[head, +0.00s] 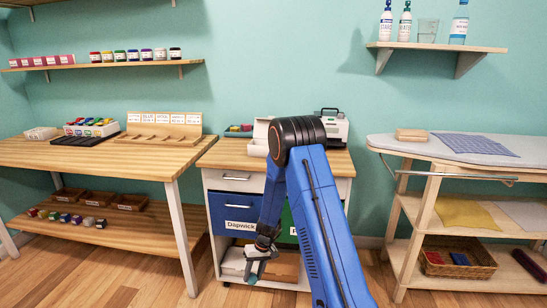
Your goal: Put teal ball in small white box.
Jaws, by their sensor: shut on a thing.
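My gripper (257,264) hangs low in front of the drawer cabinet, pointing down. It is shut on a small teal thing (261,254), which I take as the teal ball; the fingers cover most of it and its round shape is not clear. A small white box (40,134) sits at the left end of the wooden table, far from my gripper. Another white box (259,138) stands on the cabinet top, partly hidden behind my arm. I cannot tell from the picture which of the two is meant.
A white tray of coloured items (91,128) and a wooden rack (162,132) stand on the left table (105,155). The cabinet (229,180) has blue and green fronts and a lower shelf with stacked things. An ironing board (455,146) is at right. Floor at front left is free.

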